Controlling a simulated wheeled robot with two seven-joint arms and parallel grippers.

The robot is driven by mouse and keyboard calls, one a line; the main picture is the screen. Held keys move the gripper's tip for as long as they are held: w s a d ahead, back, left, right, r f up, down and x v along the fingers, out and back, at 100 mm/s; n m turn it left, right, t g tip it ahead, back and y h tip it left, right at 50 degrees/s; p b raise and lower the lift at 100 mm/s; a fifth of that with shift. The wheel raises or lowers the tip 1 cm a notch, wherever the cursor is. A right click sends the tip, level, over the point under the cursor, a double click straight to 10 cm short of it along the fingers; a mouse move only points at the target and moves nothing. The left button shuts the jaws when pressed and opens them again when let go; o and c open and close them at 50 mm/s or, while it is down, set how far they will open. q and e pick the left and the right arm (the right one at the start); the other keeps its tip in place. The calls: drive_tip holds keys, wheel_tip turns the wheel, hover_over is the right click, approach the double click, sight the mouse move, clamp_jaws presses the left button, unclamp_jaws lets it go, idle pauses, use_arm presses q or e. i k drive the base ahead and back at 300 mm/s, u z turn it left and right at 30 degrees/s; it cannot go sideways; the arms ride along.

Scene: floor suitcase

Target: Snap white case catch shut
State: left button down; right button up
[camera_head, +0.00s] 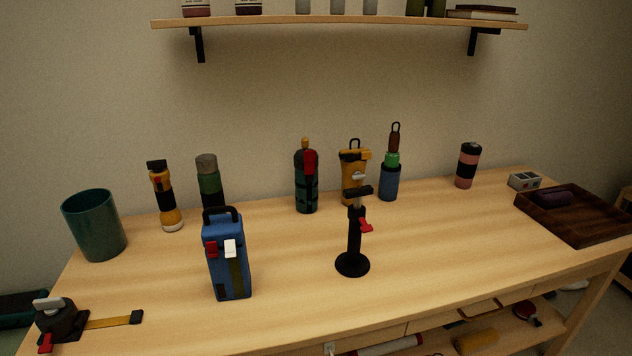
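A tall blue case (227,280) with a black top handle stands upright on the workbench, left of the middle. A white catch (230,248) is on the upper part of its front, towards the right edge. A red catch (212,249) sits beside it on the left. The white catch seems to stand out a little from the case, but I cannot tell its exact angle. Neither of my grippers shows in the head view, and nothing touches the case.
A black stand (354,240) with a red lever is right of the case. Flashlights and bottles line the back; a dark wooden tray (585,232) is at right. Bench space before the case is clear.

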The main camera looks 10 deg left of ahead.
sight(230, 248)
drive_tip(key=u, duration=1.1)
drive_tip(key=i, duration=0.4)
drive_tip(key=z, duration=1.25)
